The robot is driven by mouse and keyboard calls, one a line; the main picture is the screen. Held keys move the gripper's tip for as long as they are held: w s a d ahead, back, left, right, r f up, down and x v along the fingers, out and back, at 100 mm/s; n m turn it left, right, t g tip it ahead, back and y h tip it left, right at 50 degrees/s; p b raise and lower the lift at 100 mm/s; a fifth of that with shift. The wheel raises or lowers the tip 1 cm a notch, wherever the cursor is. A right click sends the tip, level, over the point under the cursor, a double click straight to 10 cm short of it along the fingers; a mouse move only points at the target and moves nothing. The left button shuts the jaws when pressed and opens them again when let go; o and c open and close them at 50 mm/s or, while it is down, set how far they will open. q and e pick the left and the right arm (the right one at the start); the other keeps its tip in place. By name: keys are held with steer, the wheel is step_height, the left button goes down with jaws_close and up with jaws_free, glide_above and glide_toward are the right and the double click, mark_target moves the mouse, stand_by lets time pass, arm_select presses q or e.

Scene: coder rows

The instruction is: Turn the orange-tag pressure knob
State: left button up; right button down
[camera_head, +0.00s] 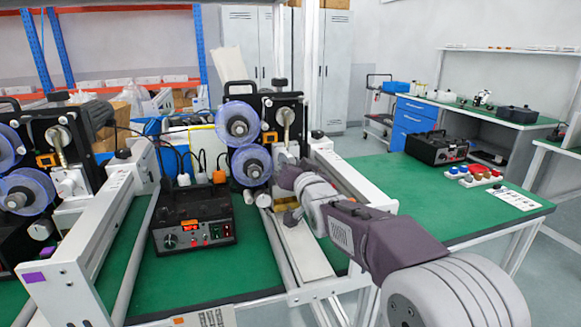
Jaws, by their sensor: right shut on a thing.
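My right arm comes in from the lower right. Its gripper (287,172) is at the front of the right-hand coder unit (292,108), below its silver dial and lever (286,117). The gripper is shut on what seems to be the pressure knob; the wrist hides the knob and the fingertips. An orange label (269,137) shows on the unit, just above and left of the gripper. Another orange tag (178,320) is at the bottom edge. My left gripper is not in view.
Two blue film reels (237,122) sit close left of the gripper. A black control box (193,222) with red lights stands on the green surface. White rails (88,235) run on both sides. A green bench (420,205) at right has free room.

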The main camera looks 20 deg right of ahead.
steer(key=shift+n+b, duration=0.35)
steer(key=shift+n, duration=0.65)
steer(key=c, duration=1.1)
jaws_free()
steer(key=shift+r, duration=0.15)
step_height(320, 180, up, 4)
steer(key=shift+r+p, duration=0.15)
steer(key=shift+p, duration=1)
steer(key=s+d+r+p, duration=0.4)
steer(key=s+d+p, duration=0.1)
steer(key=s+d+r+p, duration=0.2)
steer(key=s+d+p, duration=0.1)
steer(key=shift+s+r, duration=0.2)
steer(key=shift+s, duration=0.05)
